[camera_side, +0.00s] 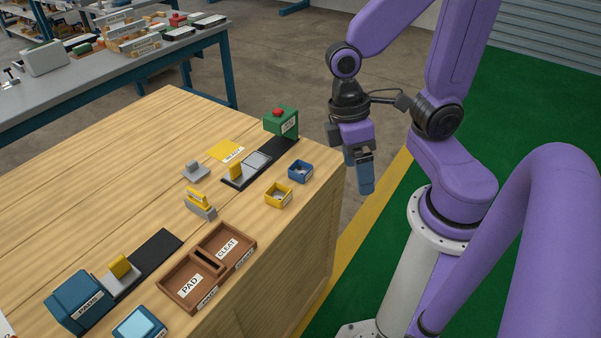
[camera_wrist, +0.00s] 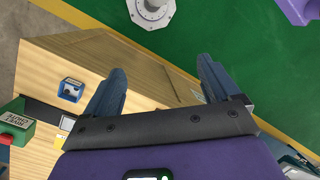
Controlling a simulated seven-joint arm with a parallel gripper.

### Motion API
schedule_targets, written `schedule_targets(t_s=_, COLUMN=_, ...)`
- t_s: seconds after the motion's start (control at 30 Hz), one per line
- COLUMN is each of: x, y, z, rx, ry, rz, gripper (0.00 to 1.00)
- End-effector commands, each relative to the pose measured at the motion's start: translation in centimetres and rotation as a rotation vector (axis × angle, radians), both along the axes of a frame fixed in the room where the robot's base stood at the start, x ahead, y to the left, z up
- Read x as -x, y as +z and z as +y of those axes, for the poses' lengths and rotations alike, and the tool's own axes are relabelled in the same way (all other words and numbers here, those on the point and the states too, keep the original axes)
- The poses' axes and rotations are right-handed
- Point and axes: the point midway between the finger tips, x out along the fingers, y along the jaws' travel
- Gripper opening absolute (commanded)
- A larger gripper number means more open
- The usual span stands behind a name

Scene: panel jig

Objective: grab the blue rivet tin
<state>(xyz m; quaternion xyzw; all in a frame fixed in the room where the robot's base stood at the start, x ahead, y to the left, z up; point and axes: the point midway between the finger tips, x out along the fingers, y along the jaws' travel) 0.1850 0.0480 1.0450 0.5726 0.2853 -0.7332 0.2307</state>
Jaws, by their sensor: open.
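The blue rivet tin (camera_side: 300,172) is a small open-topped blue box on the wooden bench, near its right edge. Something greyish shows inside it. It also shows at the left of the wrist view (camera_wrist: 71,90), with a pale label on its side. My gripper (camera_side: 365,186) hangs beyond the bench's right edge, to the right of the tin and apart from it. In the wrist view its two blue fingers (camera_wrist: 162,72) are spread, with nothing between them. The tin lies to the left of the left finger.
A yellow tin (camera_side: 278,195) stands close to the blue one. A green box with a red button (camera_side: 281,122) stands behind, at the end of a black strip. A brown divided tray (camera_side: 251,244) and a blue bin (camera_side: 78,302) sit nearer the camera. Bare wood (camera_side: 110,165) lies left.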

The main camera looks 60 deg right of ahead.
Motion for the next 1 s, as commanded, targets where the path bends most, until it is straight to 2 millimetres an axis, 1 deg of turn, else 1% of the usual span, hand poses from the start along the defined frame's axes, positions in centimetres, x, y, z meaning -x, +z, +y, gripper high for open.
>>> schedule_targets(t_s=0.23, x=-1.5, y=-1.5, z=0.3, rx=0.009, ry=-0.278, rz=0.193, gripper=0.89)
schedule_targets(t_s=0.57, x=-4.0, y=-3.0, z=1.5, rx=-0.052, ry=-0.658, rz=0.431, gripper=0.89)
schedule_targets(t_s=0.77, x=-6.0, y=-3.7, z=2.3, rx=-0.121, ry=-0.895, rz=0.563, gripper=0.89)
schedule_targets(t_s=1.0, x=-8.9, y=-4.6, z=2.7, rx=-0.238, ry=-1.185, rz=0.704, gripper=0.89)
